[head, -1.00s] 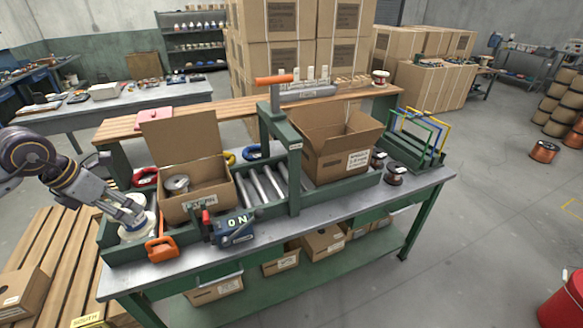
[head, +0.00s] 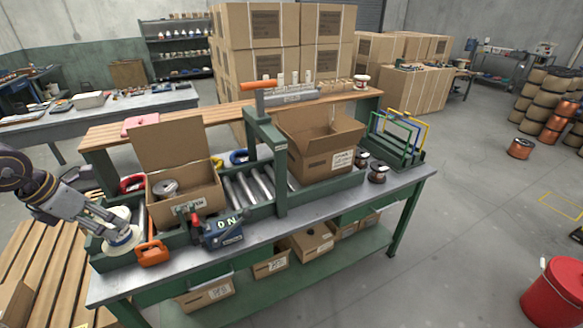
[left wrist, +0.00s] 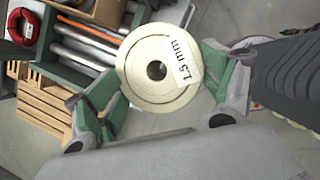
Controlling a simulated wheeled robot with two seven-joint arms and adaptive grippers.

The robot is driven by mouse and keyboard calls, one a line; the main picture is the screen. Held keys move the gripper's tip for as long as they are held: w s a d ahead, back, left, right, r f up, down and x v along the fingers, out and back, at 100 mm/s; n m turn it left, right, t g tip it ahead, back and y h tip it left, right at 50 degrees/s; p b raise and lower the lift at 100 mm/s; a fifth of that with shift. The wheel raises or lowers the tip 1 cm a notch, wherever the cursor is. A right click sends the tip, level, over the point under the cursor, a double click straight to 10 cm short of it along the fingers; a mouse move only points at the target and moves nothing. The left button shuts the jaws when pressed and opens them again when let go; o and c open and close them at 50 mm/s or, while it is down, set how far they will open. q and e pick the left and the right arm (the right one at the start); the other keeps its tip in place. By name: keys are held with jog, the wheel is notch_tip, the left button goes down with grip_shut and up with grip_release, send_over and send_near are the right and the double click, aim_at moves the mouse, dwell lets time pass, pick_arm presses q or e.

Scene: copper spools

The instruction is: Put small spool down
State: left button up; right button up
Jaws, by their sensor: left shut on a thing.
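The small spool is pale cream with a "1.5 mm" label; in the left wrist view the spool (left wrist: 140,78) sits face-on between the fingers. My left gripper (left wrist: 165,92) is shut on it. In the head view the left gripper (head: 112,222) holds the spool (head: 124,240) at the left end of the bench, over the green tray section (head: 98,262). The arm partly hides it, and I cannot tell whether it touches the tray floor. My right gripper is not in view.
An orange clamp-like tool (head: 152,254) lies just right of the spool. An open carton (head: 190,209) holding a grey spool (head: 166,187) stands behind. Rollers (head: 248,189) run right to another open carton (head: 312,163). A green post (head: 280,180) rises mid-bench.

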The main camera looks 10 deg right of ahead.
pick_arm(q)
jog(key=shift+m, duration=0.5)
